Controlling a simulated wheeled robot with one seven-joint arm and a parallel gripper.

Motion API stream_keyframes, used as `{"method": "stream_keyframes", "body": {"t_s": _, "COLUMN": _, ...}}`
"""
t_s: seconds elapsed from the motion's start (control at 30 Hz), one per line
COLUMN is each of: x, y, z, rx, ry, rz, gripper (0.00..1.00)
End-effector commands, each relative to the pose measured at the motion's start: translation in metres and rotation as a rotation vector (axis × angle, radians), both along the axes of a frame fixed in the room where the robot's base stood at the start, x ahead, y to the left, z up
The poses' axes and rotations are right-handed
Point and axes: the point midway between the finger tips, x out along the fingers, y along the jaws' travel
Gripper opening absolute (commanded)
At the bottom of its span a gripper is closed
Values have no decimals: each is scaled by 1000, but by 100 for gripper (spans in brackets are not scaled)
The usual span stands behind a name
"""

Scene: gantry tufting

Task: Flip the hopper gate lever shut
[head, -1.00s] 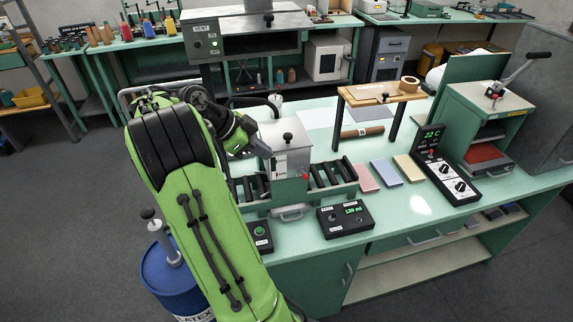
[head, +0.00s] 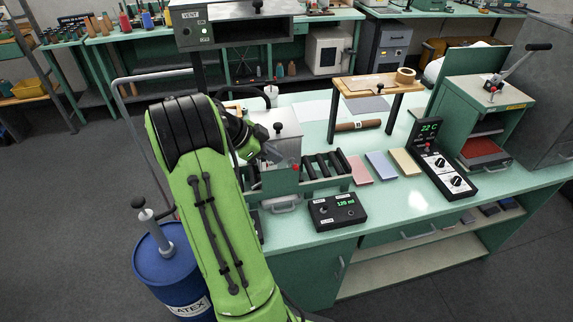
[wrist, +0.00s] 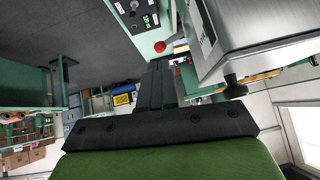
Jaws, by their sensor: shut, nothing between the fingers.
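The hopper is a pale metal box (head: 287,145) with a black knob on its lid, standing over the roller conveyor on the green bench. The gate lever's red ball (head: 296,167) shows at the hopper's lower front right. In the wrist view the red ball (wrist: 160,47) is on a short pale lever beside the hopper's metal wall (wrist: 255,30). My gripper (head: 275,155) is shut and empty, in front of the hopper's left side. In the wrist view its dark fingers (wrist: 160,66) end close to the red ball; I cannot tell whether they touch it.
A black control box (head: 337,209) stands in front of the conveyor rollers (head: 325,167). A wooden stand (head: 377,86) is behind. A blue drum (head: 170,270) stands on the floor at left.

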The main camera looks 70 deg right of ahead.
Motion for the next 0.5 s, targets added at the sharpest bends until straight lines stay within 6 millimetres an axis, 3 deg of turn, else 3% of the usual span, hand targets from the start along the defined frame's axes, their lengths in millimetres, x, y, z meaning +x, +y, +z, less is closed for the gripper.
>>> {"method": "stream_keyframes", "body": {"t_s": 0.2, "x": -23, "y": -17, "z": -31, "rx": 3, "ry": 2, "rz": -2, "gripper": 0}}
{"method": "stream_keyframes", "body": {"t_s": 0.5, "x": -31, "y": -24, "z": -42, "rx": -1, "ry": 0, "rz": 1, "gripper": 0}}
